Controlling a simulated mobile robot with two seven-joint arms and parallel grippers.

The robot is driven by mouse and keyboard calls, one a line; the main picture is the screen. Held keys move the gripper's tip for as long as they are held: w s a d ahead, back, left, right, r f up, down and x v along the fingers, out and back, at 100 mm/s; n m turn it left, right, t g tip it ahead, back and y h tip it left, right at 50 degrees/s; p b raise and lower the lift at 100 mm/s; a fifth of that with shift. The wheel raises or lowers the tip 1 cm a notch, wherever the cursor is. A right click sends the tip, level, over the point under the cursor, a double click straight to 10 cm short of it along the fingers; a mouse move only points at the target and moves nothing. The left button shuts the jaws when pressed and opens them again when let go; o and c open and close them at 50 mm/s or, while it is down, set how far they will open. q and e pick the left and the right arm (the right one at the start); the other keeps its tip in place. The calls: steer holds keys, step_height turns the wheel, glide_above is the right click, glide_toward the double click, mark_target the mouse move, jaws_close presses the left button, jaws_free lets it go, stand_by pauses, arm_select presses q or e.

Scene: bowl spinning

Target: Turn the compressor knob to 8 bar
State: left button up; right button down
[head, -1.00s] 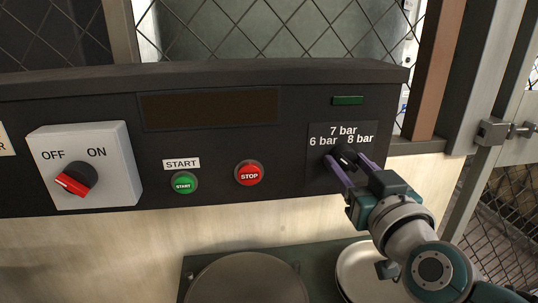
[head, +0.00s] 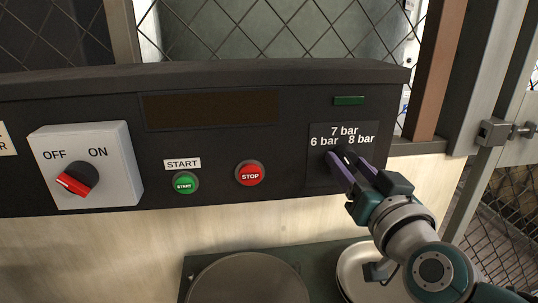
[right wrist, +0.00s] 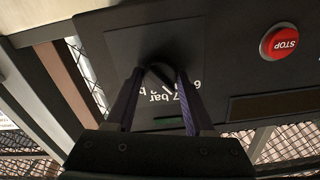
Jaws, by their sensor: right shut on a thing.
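The compressor knob (head: 346,154) is a small black knob on the black panel, below the labels 6 bar, 7 bar and 8 bar (head: 343,135). My right gripper (head: 347,159) has its two purple fingers on either side of the knob and is shut on it. In the right wrist view the fingers (right wrist: 157,80) straddle the black knob (right wrist: 160,72), with the labels partly hidden behind them. The exact setting the knob points at is hard to read. My left gripper does not show.
To the left on the panel are a red STOP button (head: 250,173), a green START button (head: 186,183) and a white OFF/ON switch box (head: 88,165). Below stand a round dark plate (head: 248,282) and a pale bowl (head: 352,268). A brown post (head: 434,70) rises at the right.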

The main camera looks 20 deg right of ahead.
steer(key=m, duration=0.4)
steer(key=shift+m, duration=0.3)
steer(key=m, duration=0.3)
steer(key=shift+m+b, duration=0.35)
steer(key=shift+m, duration=0.05)
steer(key=m, duration=0.3)
steer(key=shift+m, duration=0.3)
steer(key=m+b, duration=0.1)
steer(key=m, duration=0.2)
steer(key=shift+m, duration=1)
steer(key=shift+c, duration=1.4)
jaws_free()
